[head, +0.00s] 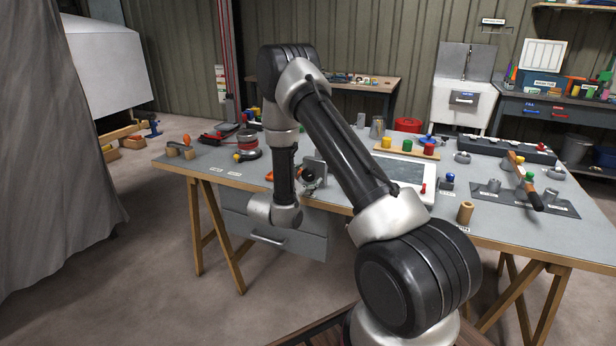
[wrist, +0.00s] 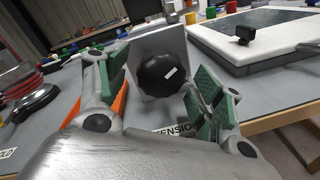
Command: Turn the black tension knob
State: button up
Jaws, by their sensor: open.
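The black tension knob (wrist: 160,75) is round, with a short white mark tilted up to the right on its face. It sits on the front of an upright grey plate (wrist: 141,47) on the bench. A partly covered label (wrist: 178,130) reading "TENSION" lies below it. In the head view the knob (head: 308,175) shows small beside my wrist. My gripper (wrist: 158,76) is open, with one green-padded finger left of the knob and one right of it. I see no finger clearly touching it. In the head view my arm hides most of the gripper.
A red and black reel-like item (wrist: 25,90) stands at left. An orange object (wrist: 119,103) shows behind the left finger. The bench's wooden edge (wrist: 285,118) is close at right.

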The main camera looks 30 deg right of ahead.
jog(key=v, duration=1)
jog(key=shift+a, duration=0.1)
